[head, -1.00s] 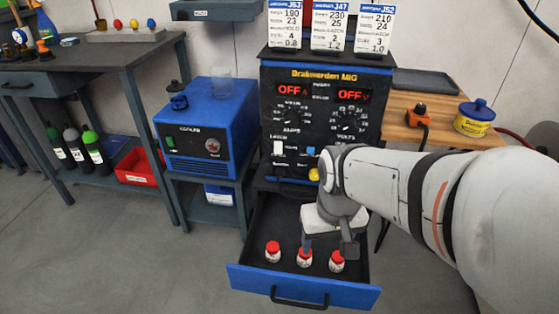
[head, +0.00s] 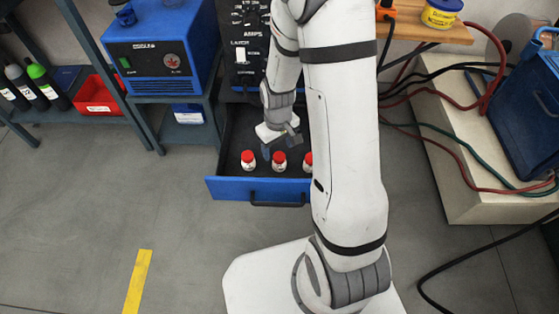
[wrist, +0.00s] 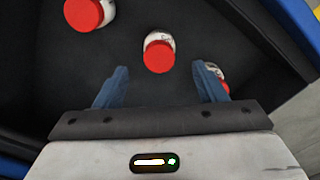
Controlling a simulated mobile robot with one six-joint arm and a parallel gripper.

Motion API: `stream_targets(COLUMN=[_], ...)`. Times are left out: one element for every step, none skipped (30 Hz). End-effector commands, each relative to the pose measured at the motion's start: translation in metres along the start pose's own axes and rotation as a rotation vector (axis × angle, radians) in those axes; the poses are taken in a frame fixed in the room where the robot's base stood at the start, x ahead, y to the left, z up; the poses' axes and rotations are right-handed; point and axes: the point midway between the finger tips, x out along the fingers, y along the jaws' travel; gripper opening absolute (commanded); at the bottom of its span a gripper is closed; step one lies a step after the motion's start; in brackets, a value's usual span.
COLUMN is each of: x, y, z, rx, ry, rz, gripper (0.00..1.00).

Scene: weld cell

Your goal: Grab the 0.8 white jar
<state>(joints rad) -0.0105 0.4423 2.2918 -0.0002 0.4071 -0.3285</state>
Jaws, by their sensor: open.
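Three white jars with red lids stand in the open drawer: a left jar (head: 248,161), a middle jar (head: 279,162) and a right jar (head: 308,161), partly hidden by my arm. Their labels are too small to read, so I cannot tell which is 0.8. My gripper (head: 281,147) is over the drawer, just behind the middle jar, open and empty. In the wrist view, the middle jar (wrist: 159,53) shows just beyond the gap between the blue fingers (wrist: 162,72). Another jar (wrist: 88,14) is at upper left, and one (wrist: 222,82) is partly hidden behind the right finger.
The drawer's blue front (head: 228,189) and dark side walls surround the jars. The black welder (head: 243,50) stands above the drawer, and a blue machine (head: 160,50) is to the left. Cables and a pale block (head: 440,150) lie to the right. The floor in front is clear.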

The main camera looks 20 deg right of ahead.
Motion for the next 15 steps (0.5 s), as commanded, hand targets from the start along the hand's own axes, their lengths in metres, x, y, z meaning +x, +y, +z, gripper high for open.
stream_targets(x=[0.009,0.013,0.017,0.019,0.021,0.024,0.026,0.030,0.035,0.040,0.045,0.051,0.056,0.060,0.065], y=[0.000,0.000,0.000,0.000,0.000,0.000,0.000,0.000,0.000,0.000,0.000,0.000,0.000,0.000,0.000], z=[0.001,0.001,0.001,0.001,0.001,0.001,0.001,0.002,0.002,0.003,0.003,0.004,0.004,0.004,0.004], rx=[0.000,0.000,0.001,0.001,0.001,0.001,0.001,0.001,0.001,0.002,0.002,0.002,0.002,0.002,0.002], ry=[-0.002,-0.002,-0.002,-0.002,-0.002,-0.001,-0.001,-0.001,-0.001,-0.002,-0.002,-0.002,-0.002,-0.002,-0.002], rz=[-0.001,-0.001,-0.001,-0.001,-0.001,0.000,0.000,0.000,-0.001,-0.001,-0.001,-0.001,-0.001,-0.001,-0.001], gripper=[0.64,0.64,0.64,0.64,0.64,0.64,0.64,0.64,0.64,0.64,0.64,0.64,0.64,0.64,0.64])
